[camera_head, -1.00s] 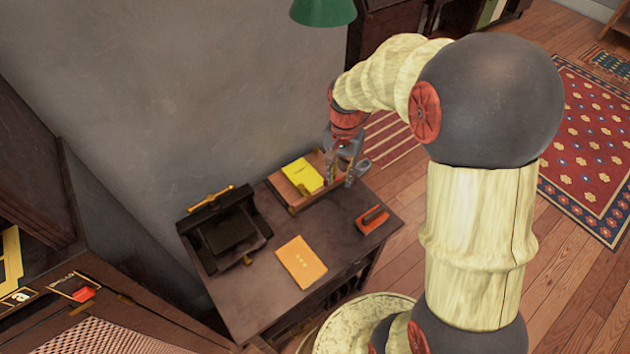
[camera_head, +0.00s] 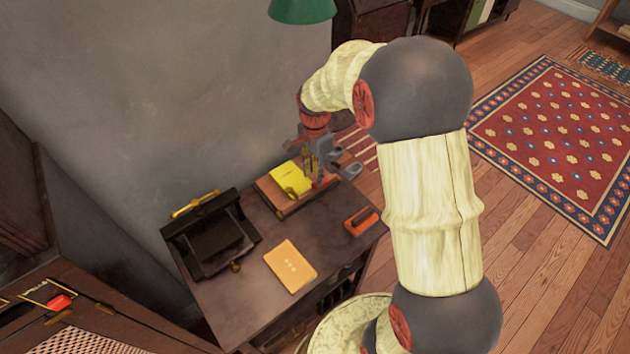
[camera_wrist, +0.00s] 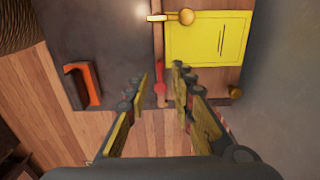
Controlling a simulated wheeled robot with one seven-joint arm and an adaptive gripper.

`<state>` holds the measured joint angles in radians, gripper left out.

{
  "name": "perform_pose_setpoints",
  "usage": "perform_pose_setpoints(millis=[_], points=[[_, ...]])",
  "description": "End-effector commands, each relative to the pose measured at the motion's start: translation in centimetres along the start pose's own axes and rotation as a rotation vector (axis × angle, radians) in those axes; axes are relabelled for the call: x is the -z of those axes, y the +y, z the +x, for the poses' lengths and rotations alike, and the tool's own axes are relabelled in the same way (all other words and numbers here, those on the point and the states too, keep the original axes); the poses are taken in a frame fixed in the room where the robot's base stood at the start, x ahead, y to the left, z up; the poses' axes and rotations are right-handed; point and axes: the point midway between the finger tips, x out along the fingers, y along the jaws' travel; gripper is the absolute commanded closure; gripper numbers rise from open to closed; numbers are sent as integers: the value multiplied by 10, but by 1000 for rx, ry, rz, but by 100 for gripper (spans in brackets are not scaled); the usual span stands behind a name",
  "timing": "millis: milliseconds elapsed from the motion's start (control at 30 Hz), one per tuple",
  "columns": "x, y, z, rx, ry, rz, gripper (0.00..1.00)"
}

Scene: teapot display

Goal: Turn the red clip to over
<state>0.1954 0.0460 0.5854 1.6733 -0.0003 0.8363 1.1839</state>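A small red clip (camera_wrist: 160,88) shows in the wrist view on the long wooden edge of a tray-like board (camera_wrist: 158,48). My gripper (camera_wrist: 161,75) is open, with one finger on each side of the clip. Gaps show between the clip and both fingers, and I cannot tell how high they are above it. In the head view my gripper (camera_head: 318,174) is over the right end of the wooden board (camera_head: 290,209) on the desk. My gripper largely hides the clip there.
A yellow card (camera_head: 290,179) lies on the board. An orange-red blotter-like object (camera_head: 361,221), an orange notebook (camera_head: 290,265) and a black device (camera_head: 215,240) are on the desk (camera_head: 235,300). A wall (camera_head: 150,100) stands behind. Another red piece (camera_head: 60,302) is on the left cabinet.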

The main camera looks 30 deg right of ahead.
Motion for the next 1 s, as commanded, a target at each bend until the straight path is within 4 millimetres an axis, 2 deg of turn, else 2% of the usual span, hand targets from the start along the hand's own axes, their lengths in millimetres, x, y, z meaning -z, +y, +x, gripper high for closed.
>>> perform_pose_setpoints(millis=[33,100,233,500,933,1000], points=[[0,1,12,-3,-1,0,76],[0,1,23,-3,-1,0,76],[0,0,34,-2,-1,-1,76],[0,0,35,-1,0,-1,76],[0,0,35,-1,0,-1,100],[0,0,35,-1,0,-1,100]])
